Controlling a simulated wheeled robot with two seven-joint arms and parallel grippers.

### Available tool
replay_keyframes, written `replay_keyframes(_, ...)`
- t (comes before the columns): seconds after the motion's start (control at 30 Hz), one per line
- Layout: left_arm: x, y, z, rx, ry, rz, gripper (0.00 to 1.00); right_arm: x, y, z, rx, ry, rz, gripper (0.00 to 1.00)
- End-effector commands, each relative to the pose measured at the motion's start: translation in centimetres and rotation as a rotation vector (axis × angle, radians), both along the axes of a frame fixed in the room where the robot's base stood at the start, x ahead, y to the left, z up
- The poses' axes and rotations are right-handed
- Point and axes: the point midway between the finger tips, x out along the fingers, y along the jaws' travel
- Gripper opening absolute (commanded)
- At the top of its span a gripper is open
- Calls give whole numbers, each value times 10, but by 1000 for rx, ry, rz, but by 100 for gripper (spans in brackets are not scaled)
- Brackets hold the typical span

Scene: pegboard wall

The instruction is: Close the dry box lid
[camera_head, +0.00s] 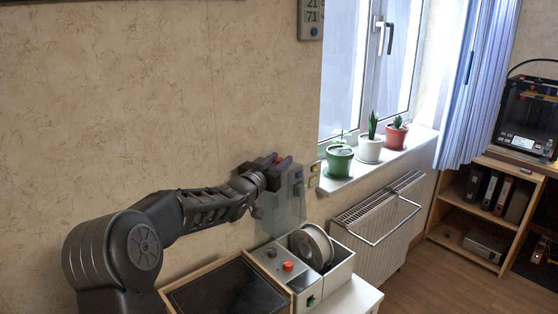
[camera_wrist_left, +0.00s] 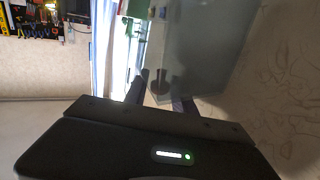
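The dry box (camera_head: 340,268) is a pale box on a white stand, with a grey spool (camera_head: 312,245) inside and a red knob (camera_head: 288,266) on its top panel. Its see-through lid (camera_head: 290,212) stands raised, nearly upright, behind the box. My left gripper (camera_head: 268,172) is at the lid's upper part; its fingertips are hard to make out there. In the left wrist view the fingers (camera_wrist_left: 162,97) are apart, with a corner of the lid (camera_wrist_left: 215,55) showing between and beyond them. I cannot tell whether they touch it. My right gripper is not in view.
A dark tray with a wooden rim (camera_head: 178,284) sits left of the dry box. A radiator (camera_head: 378,225) is to the right, below a sill with a green pot (camera_head: 340,161) and other potted plants. The wall is close behind the lid.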

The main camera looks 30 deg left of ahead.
Motion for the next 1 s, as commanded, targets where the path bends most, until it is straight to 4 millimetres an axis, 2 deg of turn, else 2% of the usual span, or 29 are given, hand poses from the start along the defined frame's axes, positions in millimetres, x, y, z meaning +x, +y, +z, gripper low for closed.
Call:
replay_keyframes(0.2,0,0,0,0,0,0,30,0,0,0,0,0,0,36)
replay_keyframes(0.57,0,0,0,0,0,0,0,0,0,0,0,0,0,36)
replay_keyframes(1.0,-1,0,0,0,0,1,0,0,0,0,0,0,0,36)
